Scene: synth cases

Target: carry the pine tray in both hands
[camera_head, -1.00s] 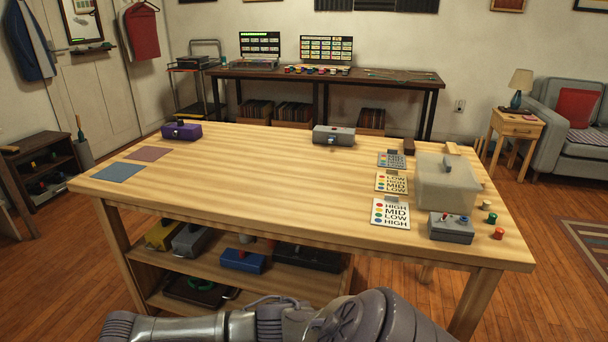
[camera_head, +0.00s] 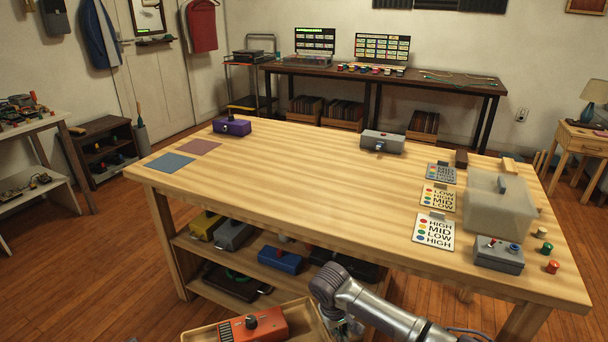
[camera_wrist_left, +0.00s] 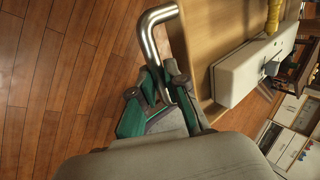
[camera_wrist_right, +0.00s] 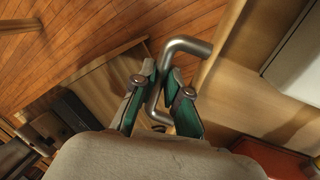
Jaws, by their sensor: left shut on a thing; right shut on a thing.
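The pine tray (camera_head: 313,318) shows at the bottom edge of the head view, with its near part cut off. An orange box with a black knob (camera_head: 254,326) lies in it. My right gripper (camera_head: 346,329) is at the tray's right end. In the right wrist view my right gripper (camera_wrist_right: 162,84) is shut on a bent metal handle (camera_wrist_right: 187,48) of the tray (camera_wrist_right: 214,88). In the left wrist view my left gripper (camera_wrist_left: 164,86) is shut on the other metal handle (camera_wrist_left: 152,38). A pale box (camera_wrist_left: 246,73) also sits in the tray.
A large wooden workbench (camera_head: 320,190) stands just ahead, with a lower shelf of several coloured boxes. On its top are a purple box (camera_head: 231,127), a grey box (camera_head: 382,142), cards and a translucent case (camera_head: 498,205). Open floor (camera_head: 100,270) lies to the left.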

